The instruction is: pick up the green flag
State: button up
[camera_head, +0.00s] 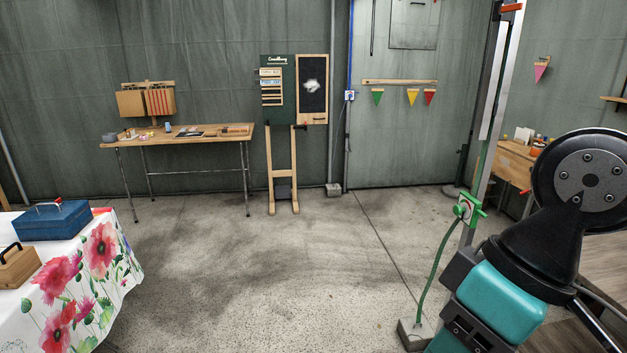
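The green flag (377,97) is a small triangle hanging point down from a wooden rail (399,82) on the far grey wall. It is the leftmost of the flags there. A yellow flag (412,96) and a red flag (429,97) hang to its right on the same rail. My arm fills the lower right of the head view, far nearer than the flag. My gripper is out of the picture.
A wooden table (190,137) with small items stands at the back left, beside a menu stand (283,165). A flowered table (75,290) with a blue box (55,219) is near left. A post (484,130) rises at right. The middle floor is clear.

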aim_at(378, 93)
jog(key=i, duration=6)
jog(key=z, duration=2.4)
jog(key=i, duration=2.3)
jog(key=u, duration=2.4)
